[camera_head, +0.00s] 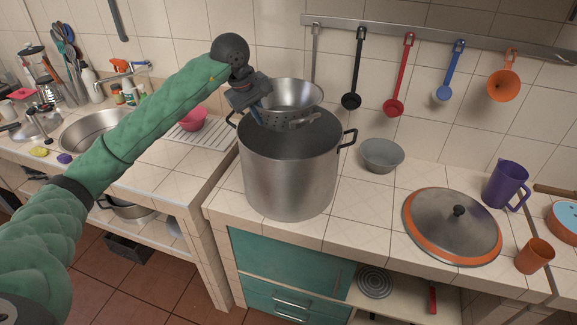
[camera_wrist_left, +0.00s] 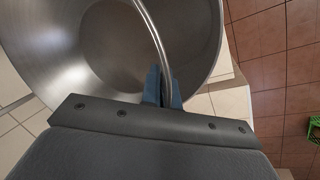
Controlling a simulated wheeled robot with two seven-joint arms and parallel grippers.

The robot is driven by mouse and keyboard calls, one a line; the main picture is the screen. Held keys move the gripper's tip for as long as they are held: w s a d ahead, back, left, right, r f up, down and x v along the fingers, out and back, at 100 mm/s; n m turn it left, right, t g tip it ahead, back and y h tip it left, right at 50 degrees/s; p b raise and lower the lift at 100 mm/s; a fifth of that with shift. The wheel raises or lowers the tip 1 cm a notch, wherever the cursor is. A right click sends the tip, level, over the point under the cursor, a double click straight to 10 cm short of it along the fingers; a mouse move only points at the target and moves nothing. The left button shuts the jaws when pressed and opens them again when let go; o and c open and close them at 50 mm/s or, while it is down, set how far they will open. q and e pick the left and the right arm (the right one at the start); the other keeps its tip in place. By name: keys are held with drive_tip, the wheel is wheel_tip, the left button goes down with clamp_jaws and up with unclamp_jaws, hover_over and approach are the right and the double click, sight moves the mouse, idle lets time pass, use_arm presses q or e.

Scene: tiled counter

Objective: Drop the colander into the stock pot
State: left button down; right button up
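The metal colander (camera_head: 291,93) hangs over the back of the stock pot's mouth, with its perforated lower part near the pot's opening. The large steel stock pot (camera_head: 288,170) stands upright and uncovered on the tiled counter. My left gripper (camera_head: 262,112) is at the colander's left side, above the pot. In the left wrist view its blue fingers (camera_wrist_left: 163,90) are closed around a curved metal bar, apparently part of the colander. Whether the colander touches the pot is unclear. My right gripper is not in view.
A grey bowl (camera_head: 382,155) stands right of the pot. An orange-rimmed lid (camera_head: 452,226), purple jug (camera_head: 506,184) and orange cup (camera_head: 535,256) are farther right. Utensils hang from the wall rail (camera_head: 430,37) behind. A pink bowl (camera_head: 193,119) sits left by the sink.

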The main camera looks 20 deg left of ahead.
use_arm(q)
drive_tip(key=f, duration=0.4)
drive_tip(key=shift+w+f, duration=0.25)
drive_tip(key=c, duration=1.6)
unclamp_jaws()
drive_tip(key=shift+s+r, duration=0.1)
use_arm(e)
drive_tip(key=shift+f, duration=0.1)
